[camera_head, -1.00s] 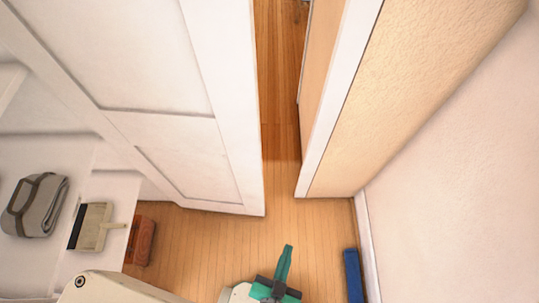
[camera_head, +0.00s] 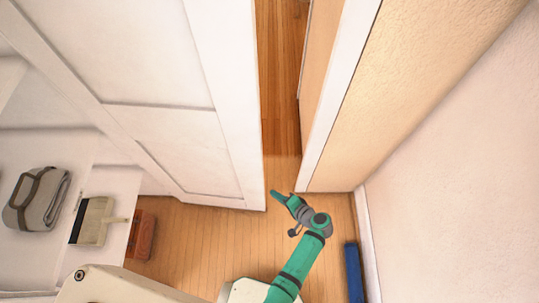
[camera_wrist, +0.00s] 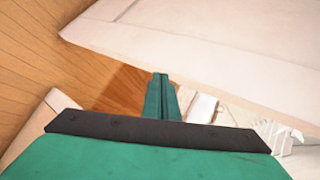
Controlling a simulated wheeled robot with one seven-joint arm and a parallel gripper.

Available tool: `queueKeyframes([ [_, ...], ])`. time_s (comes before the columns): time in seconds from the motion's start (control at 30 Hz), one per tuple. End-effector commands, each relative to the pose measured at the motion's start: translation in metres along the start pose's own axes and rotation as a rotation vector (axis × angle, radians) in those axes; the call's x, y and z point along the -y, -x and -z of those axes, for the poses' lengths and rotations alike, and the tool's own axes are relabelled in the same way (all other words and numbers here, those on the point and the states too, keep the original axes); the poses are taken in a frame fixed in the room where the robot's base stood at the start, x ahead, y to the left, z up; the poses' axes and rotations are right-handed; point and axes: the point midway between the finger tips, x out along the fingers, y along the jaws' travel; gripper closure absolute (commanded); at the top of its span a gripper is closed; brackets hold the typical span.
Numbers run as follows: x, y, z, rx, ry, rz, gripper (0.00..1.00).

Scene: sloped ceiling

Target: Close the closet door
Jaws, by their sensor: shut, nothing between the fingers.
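The white panelled closet door (camera_head: 170,140) stands open, with its shelved inside to the left and a gap between its free edge and the wall end at the right. The door also fills the upper right of the wrist view (camera_wrist: 210,45). My green gripper (camera_head: 273,193) is by the lower corner of the door's free edge, with its fingers shut and empty. I cannot tell whether it touches the door. In the wrist view the closed fingers (camera_wrist: 161,90) point toward the door's underside edge.
Closet shelves at the left hold a folded grey item (camera_head: 38,200) and a dustpan (camera_head: 92,222). A reddish-brown box (camera_head: 141,235) lies on the floor beside them. A blue object (camera_head: 353,272) lies along the right wall (camera_head: 450,200). A beige wall end (camera_head: 390,110) stands right of the gap.

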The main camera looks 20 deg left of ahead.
Motion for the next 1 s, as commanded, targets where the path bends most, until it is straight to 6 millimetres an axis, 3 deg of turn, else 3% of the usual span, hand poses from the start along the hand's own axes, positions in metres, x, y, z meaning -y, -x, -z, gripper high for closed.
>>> queueKeyframes([
  [0.03, 0.017, 0.001, 0.019, 0.032, -0.004, 0.058, 1.0],
  [0.2, 0.075, 0.017, 0.064, 0.16, -0.001, 0.262, 1.0],
  [0.3, 0.106, 0.034, 0.086, 0.223, 0.017, 0.37, 1.0],
  [0.47, 0.142, 0.061, 0.109, 0.291, 0.05, 0.492, 1.0],
  [0.7, 0.16, 0.072, 0.116, 0.327, 0.071, 0.552, 1.0],
  [1.0, 0.183, 0.035, 0.101, 0.329, 0.073, 0.55, 1.0],
])
